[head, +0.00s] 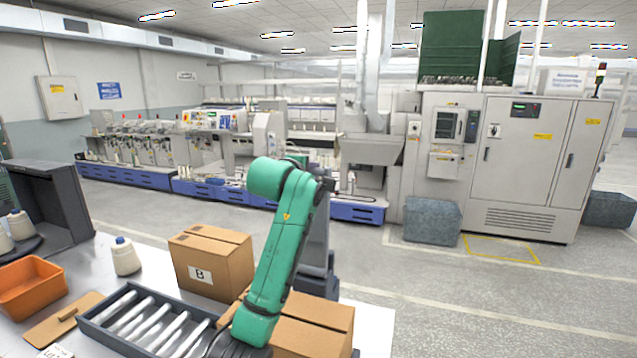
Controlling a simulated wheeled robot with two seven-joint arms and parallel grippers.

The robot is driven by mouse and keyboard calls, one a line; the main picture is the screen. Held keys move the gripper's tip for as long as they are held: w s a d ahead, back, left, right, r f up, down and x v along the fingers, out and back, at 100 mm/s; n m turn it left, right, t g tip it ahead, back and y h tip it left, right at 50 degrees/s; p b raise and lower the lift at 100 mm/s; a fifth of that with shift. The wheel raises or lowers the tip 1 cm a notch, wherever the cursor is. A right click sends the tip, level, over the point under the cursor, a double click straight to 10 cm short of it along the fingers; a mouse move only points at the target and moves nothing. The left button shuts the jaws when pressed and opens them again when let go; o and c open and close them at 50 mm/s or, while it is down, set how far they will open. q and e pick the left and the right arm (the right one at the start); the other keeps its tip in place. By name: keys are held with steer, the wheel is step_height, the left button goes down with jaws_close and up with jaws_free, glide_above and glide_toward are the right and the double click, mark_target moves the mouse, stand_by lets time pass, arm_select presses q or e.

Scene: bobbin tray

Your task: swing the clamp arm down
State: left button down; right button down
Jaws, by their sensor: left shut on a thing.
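My left arm comes down over the table, and my left gripper (232,346) is a dark shape at the bottom edge beside the right end of a dark grey tray (112,338). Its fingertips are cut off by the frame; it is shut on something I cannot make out. The tray holds several white rods lying side by side. I cannot make out a clamp arm; my arm and the bottom edge hide that area. My right gripper is not in view.
A carton marked B (212,270) stands behind the tray, and another carton (312,328) is right of my arm. The table (375,325) is bare at far right.

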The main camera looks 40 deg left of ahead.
arm_select(q)
steer(key=s+d+f+b, duration=0.1)
steer(key=s+d+b, duration=0.1)
steer(key=s, duration=0.5)
steer(key=shift+s+d+f, duration=0.2)
steer(key=shift+s+d, duration=0.1)
steer(key=shift+d, duration=0.15)
steer(key=c, duration=1.1)
jaws_free()
steer(key=shift+s, duration=0.2)
steer(key=shift+c, duration=0.2)
steer(key=o, duration=0.4)
steer(key=shift+w, duration=0.25)
steer(key=shift+r, duration=0.1)
